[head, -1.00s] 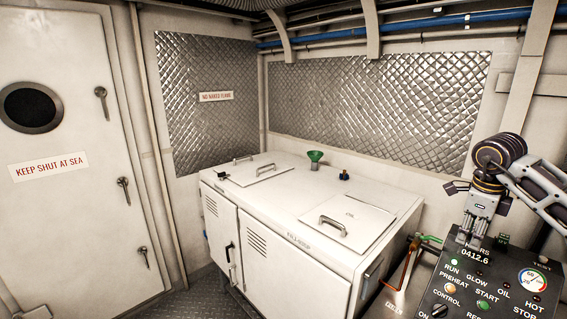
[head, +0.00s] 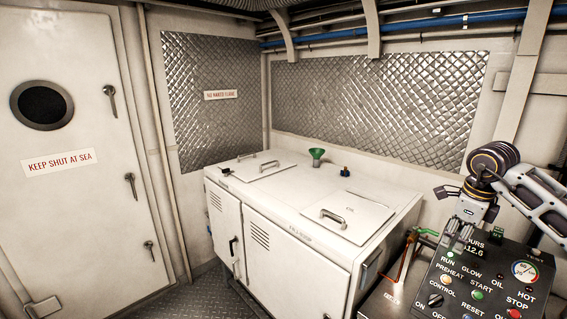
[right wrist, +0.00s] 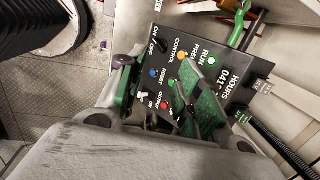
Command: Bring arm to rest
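My right gripper (head: 456,238) comes in from the right in the head view, pointing down over the back left part of a black control panel (head: 476,306). In the right wrist view its green-padded fingers (right wrist: 162,92) stand apart, with panel face showing between them; it is open and holds nothing that I can see. The panel bears a RUN lamp, START, STOP and RESET buttons, a CONTROL knob (right wrist: 161,45) and a gauge (head: 524,271). I cannot tell whether the fingers touch the panel. My left gripper is not in view.

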